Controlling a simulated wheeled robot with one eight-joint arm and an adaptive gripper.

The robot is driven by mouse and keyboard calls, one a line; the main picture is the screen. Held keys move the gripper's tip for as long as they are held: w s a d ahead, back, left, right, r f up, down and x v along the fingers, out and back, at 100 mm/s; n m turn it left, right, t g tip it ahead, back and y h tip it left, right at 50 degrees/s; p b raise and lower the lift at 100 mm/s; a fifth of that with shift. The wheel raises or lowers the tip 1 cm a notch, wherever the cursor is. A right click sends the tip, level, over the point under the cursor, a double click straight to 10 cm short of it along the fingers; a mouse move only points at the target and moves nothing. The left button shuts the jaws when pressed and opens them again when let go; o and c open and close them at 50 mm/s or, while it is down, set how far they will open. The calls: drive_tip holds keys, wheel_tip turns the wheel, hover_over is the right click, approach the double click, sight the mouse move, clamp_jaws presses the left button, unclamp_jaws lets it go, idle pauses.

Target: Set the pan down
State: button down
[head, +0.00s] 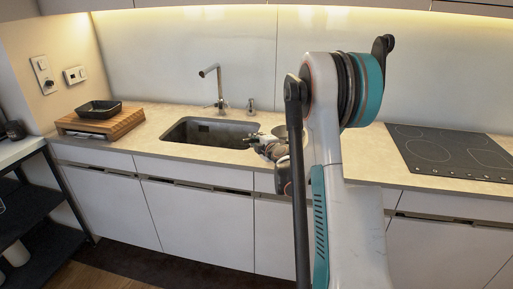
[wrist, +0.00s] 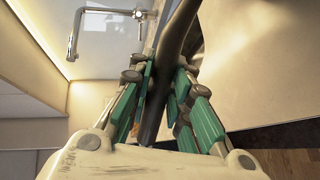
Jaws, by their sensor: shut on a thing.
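My gripper (head: 268,148) is over the counter's front edge, just right of the sink, partly hidden by my arm. In the wrist view my gripper (wrist: 160,100) is shut on a dark, curved handle, which I take to be the pan's handle (wrist: 177,38). The handle runs up and away between the green finger pads. The rest of the pan is mostly out of the wrist view's frame or hidden behind my arm in the head view. I cannot tell whether it touches the counter.
A black rectangular dish (head: 98,109) sits on a wooden board (head: 122,121) at the left. The sink (head: 213,132) has a tall faucet (head: 216,86) behind it. A black cooktop (head: 450,150) is at the right. Cabinet fronts (head: 195,215) stand below the counter (head: 160,118).

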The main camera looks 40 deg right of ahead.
drive_tip(key=shift+f, duration=1.05)
drive_tip(key=shift+f+b, duration=0.2)
drive_tip(key=shift+b, duration=0.2)
drive_tip(key=c, duration=1.5)
unclamp_jaws()
drive_tip(key=shift+r, duration=0.1)
drive_tip(key=shift+r, duration=0.15)
drive_tip(key=p+v, duration=0.3)
drive_tip(key=v, duration=0.9)
